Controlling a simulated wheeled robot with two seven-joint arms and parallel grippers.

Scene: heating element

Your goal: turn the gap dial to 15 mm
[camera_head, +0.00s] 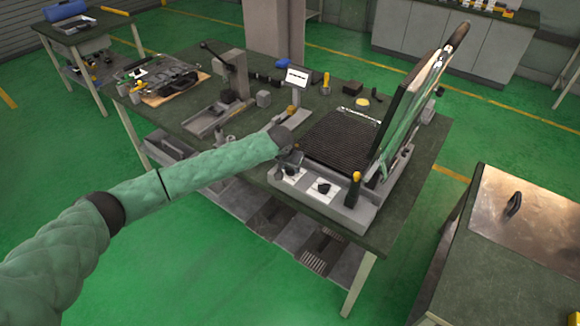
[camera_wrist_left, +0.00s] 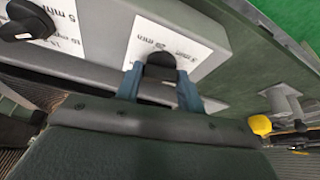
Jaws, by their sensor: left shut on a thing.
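The machine (camera_head: 345,205) has two black dials on white labels along its front panel. My left gripper (camera_head: 290,162) reaches the left-hand dial from above. In the left wrist view, my left gripper (camera_wrist_left: 160,84) has its two blue-grey fingers on either side of a black dial knob (camera_wrist_left: 160,66) and is shut on it. Its white label (camera_wrist_left: 188,48) has print too small and tilted to read surely. The other dial (camera_head: 323,187) stands free to the right; it also shows in the left wrist view (camera_wrist_left: 26,20). Which label marks the gap is unclear. My right gripper is out of view.
The ridged lower plate (camera_head: 342,138) lies behind the dials, with the raised lid (camera_head: 405,105) at its right. A lever with an orange knob (camera_head: 356,177) stands at the front right. A small display (camera_head: 297,77) and several tools share the green-topped table (camera_head: 420,165).

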